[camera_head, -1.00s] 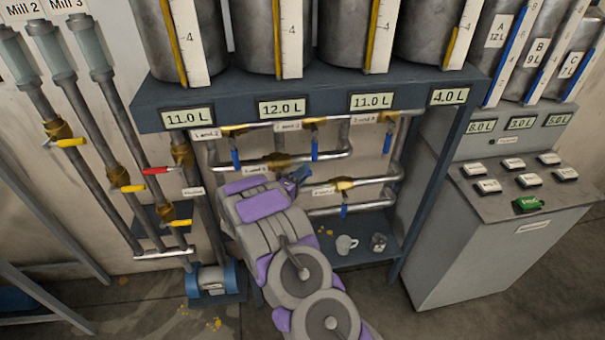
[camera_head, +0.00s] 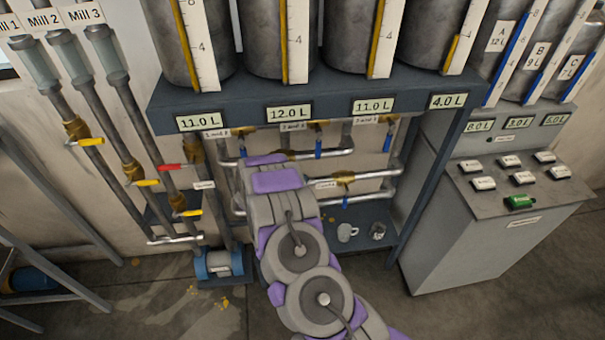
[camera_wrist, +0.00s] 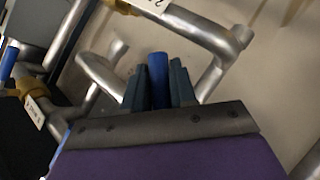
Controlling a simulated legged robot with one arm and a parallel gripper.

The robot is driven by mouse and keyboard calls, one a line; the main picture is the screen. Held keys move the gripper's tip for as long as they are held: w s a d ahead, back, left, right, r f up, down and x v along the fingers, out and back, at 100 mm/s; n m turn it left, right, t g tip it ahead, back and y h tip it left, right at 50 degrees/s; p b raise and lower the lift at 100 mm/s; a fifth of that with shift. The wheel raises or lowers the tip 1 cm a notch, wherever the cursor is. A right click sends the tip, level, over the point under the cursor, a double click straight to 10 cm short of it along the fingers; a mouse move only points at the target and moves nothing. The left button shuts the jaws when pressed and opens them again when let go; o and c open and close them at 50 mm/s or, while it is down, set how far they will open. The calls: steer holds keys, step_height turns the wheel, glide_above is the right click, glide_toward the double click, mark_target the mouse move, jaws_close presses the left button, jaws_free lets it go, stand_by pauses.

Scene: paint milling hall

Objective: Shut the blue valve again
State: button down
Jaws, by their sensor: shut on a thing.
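The blue valve handle (camera_wrist: 158,82) stands upright between the two dark fingers of my gripper (camera_wrist: 157,72) in the wrist view, and the gripper is shut on it. The fingers and the handle's lower part run behind the gripper's dark front edge. In the head view my purple and grey arm hides the fingers and the held handle. Other blue handles hang from brass valves on the pipes under the tank shelf: one at left (camera_head: 243,151), one in the middle (camera_head: 318,149), one at right (camera_head: 387,142) and a lower one (camera_head: 345,201).
Metal pipes (camera_wrist: 213,75) run close around the gripper. A mug (camera_head: 347,233) and a small jar (camera_head: 378,231) stand on the low shelf. Mill pipes with yellow and red handles (camera_head: 168,166) are at left, above a pump (camera_head: 219,263). A button console (camera_head: 500,215) stands right.

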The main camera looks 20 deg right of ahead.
steer(key=w+a+f+m+y+b, duration=0.1)
steer(key=a+f+m+y+b, duration=0.1)
steer(key=a+y, duration=0.3)
steer(key=shift+a+f+m+t+y+b, duration=0.15)
steer(key=shift+f+m+t+y+b, duration=0.2)
steer(key=shift+m+y, duration=0.55)
steer(key=c, duration=1.1)
jaws_free()
steer(key=shift+w, duration=0.25)
steer(key=shift+o, duration=0.4)
steer(key=shift+r, duration=0.25)
